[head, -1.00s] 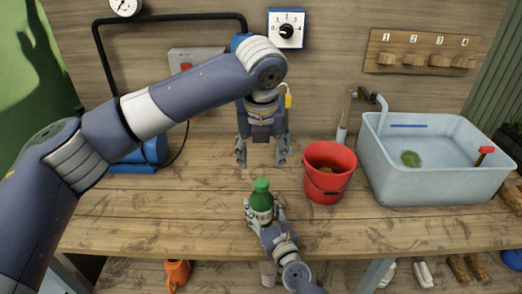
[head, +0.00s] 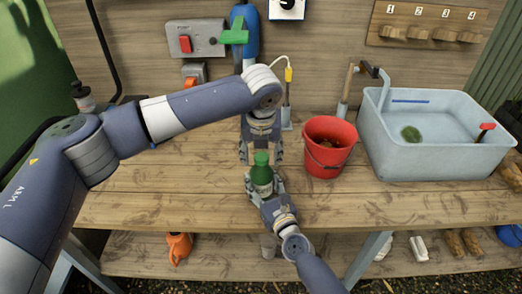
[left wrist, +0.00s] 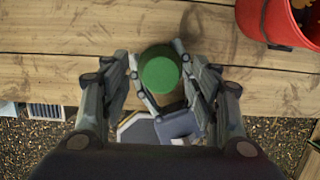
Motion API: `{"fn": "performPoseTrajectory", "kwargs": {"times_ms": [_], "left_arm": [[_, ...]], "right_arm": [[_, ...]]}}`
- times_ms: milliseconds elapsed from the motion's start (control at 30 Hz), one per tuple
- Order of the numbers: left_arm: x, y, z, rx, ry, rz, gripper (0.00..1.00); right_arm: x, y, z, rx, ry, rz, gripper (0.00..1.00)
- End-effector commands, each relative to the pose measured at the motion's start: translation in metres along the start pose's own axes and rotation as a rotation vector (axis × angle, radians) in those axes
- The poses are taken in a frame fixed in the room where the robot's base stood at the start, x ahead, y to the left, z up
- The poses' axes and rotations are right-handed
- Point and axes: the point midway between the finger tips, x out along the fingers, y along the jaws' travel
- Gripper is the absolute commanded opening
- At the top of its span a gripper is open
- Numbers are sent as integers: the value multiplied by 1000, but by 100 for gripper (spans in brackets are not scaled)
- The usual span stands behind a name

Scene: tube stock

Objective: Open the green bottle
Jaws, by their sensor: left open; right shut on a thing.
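The green bottle (head: 261,175) stands upright over the front part of the bench, with its green cap (head: 261,158) on top. My right gripper (head: 264,188) is shut around the bottle's body from the front. My left gripper (head: 262,156) is open and points down from above, with its fingers about the cap's height in the head view. In the left wrist view the round cap (left wrist: 160,72) shows between and beyond the open left fingers (left wrist: 162,85), which seem not to touch it. Whether the bottle's base touches the bench is hidden.
A red bucket (head: 327,160) stands just right of the bottle. A grey-blue basin (head: 440,155) with a tap is at the right. The wooden bench (head: 160,195) is clear at the left.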

Motion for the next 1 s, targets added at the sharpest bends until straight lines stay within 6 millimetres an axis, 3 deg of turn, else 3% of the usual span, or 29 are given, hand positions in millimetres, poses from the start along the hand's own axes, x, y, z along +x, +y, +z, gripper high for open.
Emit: {"fn": "performPoseTrajectory", "kwargs": {"times_ms": [67,300,633,1000], "left_arm": [[0,0,0,0,0,0,56],[0,0,0,0,0,1,2],[0,-2,0,-91,3,28,1],[0,-6,2,-817,7,234,1]], "right_arm": [[0,0,1,0,-1,-1,0],[0,0,1,0,-1,-1,0],[0,-1,0,1,-1,-1,0],[0,-1,1,1,-1,-2,0]]}}
